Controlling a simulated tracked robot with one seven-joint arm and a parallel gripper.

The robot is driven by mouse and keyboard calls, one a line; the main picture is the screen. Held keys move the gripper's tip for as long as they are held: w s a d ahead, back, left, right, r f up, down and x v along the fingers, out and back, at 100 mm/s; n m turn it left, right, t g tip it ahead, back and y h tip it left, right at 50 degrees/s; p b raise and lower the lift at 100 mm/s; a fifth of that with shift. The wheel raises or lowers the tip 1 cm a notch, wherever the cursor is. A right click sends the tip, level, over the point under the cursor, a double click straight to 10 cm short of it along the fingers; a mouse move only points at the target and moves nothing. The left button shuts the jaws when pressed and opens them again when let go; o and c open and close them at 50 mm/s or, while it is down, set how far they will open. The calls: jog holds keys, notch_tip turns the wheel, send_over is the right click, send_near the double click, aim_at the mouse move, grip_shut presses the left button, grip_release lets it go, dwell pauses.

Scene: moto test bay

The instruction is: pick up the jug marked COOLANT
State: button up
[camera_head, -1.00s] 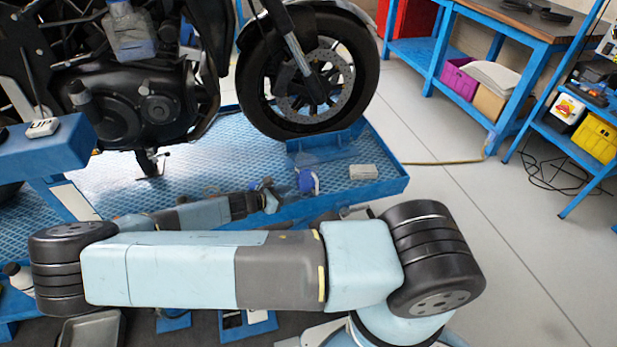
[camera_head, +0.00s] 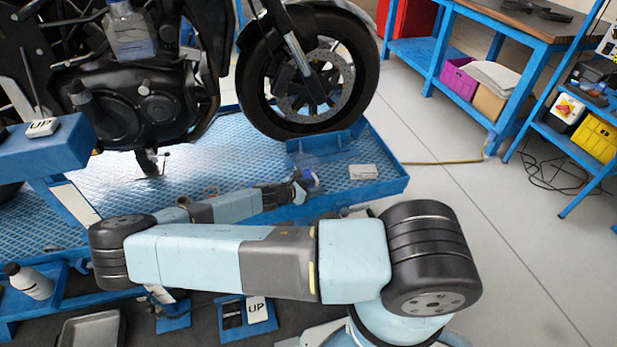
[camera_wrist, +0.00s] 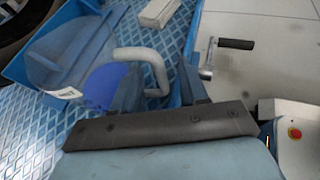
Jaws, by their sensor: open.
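A see-through jug with a blue part (camera_head: 310,180) is on the blue lift platform (camera_head: 385,187), near the front wheel. In the wrist view the jug (camera_wrist: 60,55) is large at left, with a round blue part and a pale curved handle (camera_wrist: 148,62). A small white label shows on it, but I cannot read it, so I cannot confirm COOLANT. My gripper (camera_head: 299,188) is right beside the jug. In the wrist view my gripper (camera_wrist: 160,88) is open, and the handle's end reaches between its fingers. I cannot tell whether they touch.
A pale block (camera_head: 363,172) lies on the platform right of the jug. The motorcycle's front wheel (camera_head: 310,75) stands behind. In the wrist view a dark-handled crank (camera_wrist: 235,44) and a box with a red button (camera_wrist: 295,133) are at right. The floor at right is mostly clear.

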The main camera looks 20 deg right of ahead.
jog(key=shift+x, duration=0.95)
jog(key=shift+c, duration=0.2)
grip_shut()
